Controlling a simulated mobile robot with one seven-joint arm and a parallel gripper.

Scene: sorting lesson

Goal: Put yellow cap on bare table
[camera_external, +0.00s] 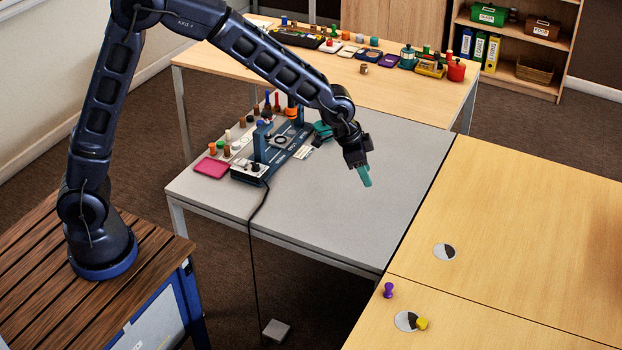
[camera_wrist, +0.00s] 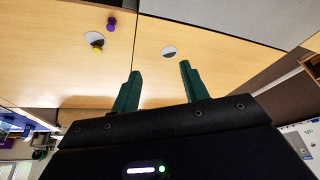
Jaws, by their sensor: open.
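The yellow cap (camera_external: 422,324) lies at the right edge of a round grey-and-black disc (camera_external: 405,321) on the light wood table (camera_external: 490,318) at the lower right. I cannot tell whether it rests on the disc or beside it. The cap also shows in the wrist view (camera_wrist: 97,48), at the lower edge of that disc (camera_wrist: 94,38). My gripper (camera_external: 366,177) is above the grey table, well away from the cap. In the wrist view its two green fingers (camera_wrist: 160,85) are apart with nothing between them.
A purple peg-like piece (camera_external: 388,290) stands near the cap. A second disc (camera_external: 444,252) lies farther back, with bare wood around it. A blue device (camera_external: 275,150), a magenta tray (camera_external: 211,167) and several small pieces occupy the grey table's left. Its front right is clear.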

